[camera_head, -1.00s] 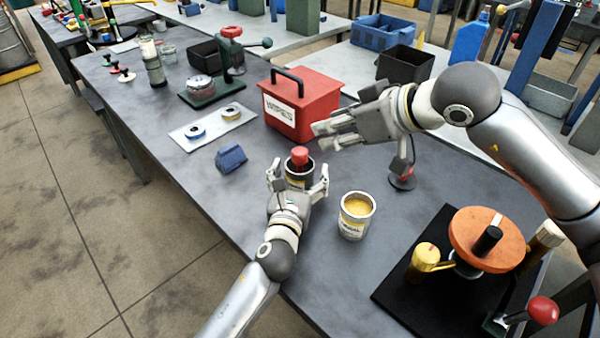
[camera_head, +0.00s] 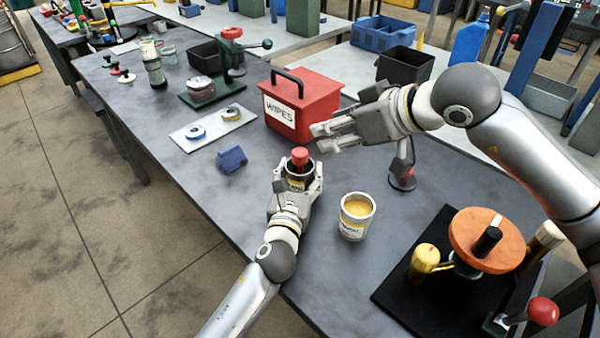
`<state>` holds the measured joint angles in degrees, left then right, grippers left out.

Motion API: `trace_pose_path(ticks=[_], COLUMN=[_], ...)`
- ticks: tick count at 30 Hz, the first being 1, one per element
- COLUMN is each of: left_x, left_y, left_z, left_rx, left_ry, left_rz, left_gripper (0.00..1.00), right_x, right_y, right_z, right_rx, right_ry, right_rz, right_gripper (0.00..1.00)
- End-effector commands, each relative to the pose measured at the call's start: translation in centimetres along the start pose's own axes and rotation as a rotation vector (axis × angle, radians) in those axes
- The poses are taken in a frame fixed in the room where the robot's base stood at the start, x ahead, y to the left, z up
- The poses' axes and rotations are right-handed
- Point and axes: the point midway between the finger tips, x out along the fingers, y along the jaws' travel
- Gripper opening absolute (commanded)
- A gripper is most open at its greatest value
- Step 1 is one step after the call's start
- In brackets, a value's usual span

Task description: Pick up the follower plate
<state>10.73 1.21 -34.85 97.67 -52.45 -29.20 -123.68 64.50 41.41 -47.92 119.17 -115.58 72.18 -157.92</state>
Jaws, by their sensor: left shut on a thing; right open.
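A dark can (camera_head: 297,183) with a light label stands on the grey workbench, with a red knob (camera_head: 300,155) upright in its mouth. The knob may belong to the follower plate; the plate itself is hidden inside the can. My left gripper (camera_head: 298,176) is shut around the can's sides. My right gripper (camera_head: 318,136) is open and empty, above the bench to the upper right of the knob. An open can of yellow contents (camera_head: 357,208) stands to the right of the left gripper.
A red wipes box (camera_head: 300,105) stands behind the gripped can. A blue block (camera_head: 232,158) and a pale tray (camera_head: 180,135) lie left. A black base (camera_head: 405,290) with an orange disc (camera_head: 480,238) is at right. The grey bench (camera_head: 215,205) is clear left of the can.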

Motion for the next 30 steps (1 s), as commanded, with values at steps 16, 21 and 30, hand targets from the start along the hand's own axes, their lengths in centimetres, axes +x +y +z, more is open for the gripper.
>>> trace_pose_path(ticks=[16,21,30], left_x=[0.0,0.0,0.0], left_y=[0.0,0.0,0.0], left_z=[-0.1,-0.1,-0.1], left_rx=[0.0,0.0,0.0], left_ry=[0.001,0.001,0.001], left_rz=[0.0,0.0,0.0], left_gripper=[0.31,0.31,0.31], right_x=[5.0,6.2,7.0], right_y=[2.2,2.4,2.1], right_z=[-1.9,-2.6,-4.2], right_rx=[0.824,1.151,1.694], right_ry=[-0.275,-0.382,-0.508], right_rz=[0.077,0.178,0.455], right_gripper=[0.56,0.56,0.56])
